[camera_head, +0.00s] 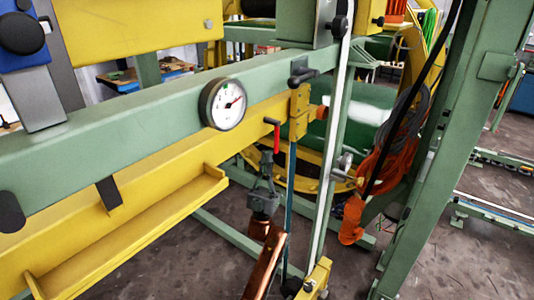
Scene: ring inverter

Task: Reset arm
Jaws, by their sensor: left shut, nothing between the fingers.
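My left gripper (265,168) is near the middle of the view, grey, at the end of my copper-coloured arm that comes up from the bottom. Its fingers point up and are shut with nothing seen between them. A small red-handled lever (276,138) sits just above the fingertips, in front of the yellow beam (140,190). A gap seems to separate fingertips and lever, but I cannot judge the depth. My right gripper is not in view.
A green beam (120,130) carrying a round dial gauge (223,103) crosses the left. A blue rod (290,210) and a pale upright (331,150) stand right of the gripper. Orange cables (385,165) hang by a green post (440,150). Dark floor (150,275) shows below.

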